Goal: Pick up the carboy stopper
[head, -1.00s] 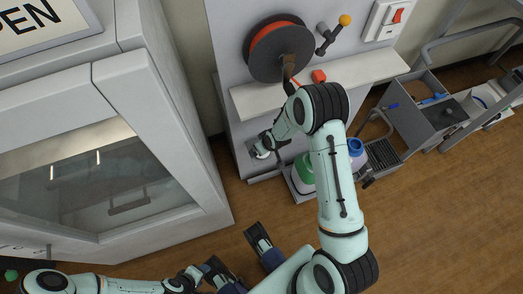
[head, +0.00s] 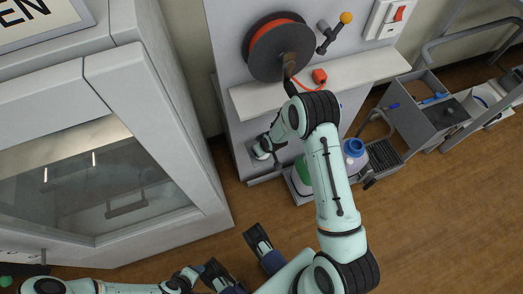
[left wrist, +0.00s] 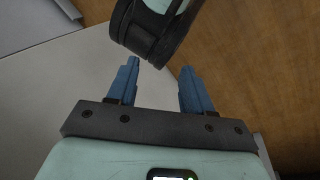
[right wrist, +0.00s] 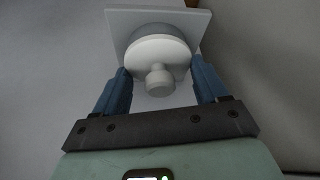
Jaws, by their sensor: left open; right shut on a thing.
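A round white stopper (right wrist: 156,55) with a small knob shows in the right wrist view, in front of a square grey plate (right wrist: 118,24). My right gripper (right wrist: 160,68) is shut on it, with one blue finger at each side. In the head view the right hand is low beside the bench panel, left of the carboys, and the stopper is hard to make out. My left gripper (left wrist: 160,68) is open and empty in the left wrist view, near a dark ring of one of my arm links.
A carboy with a green part (head: 303,172) and one with a blue cap (head: 354,147) stand below the white shelf (head: 372,72). A glass-fronted cabinet (head: 128,150) fills the left. Wooden floor (head: 430,220) is clear at lower right.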

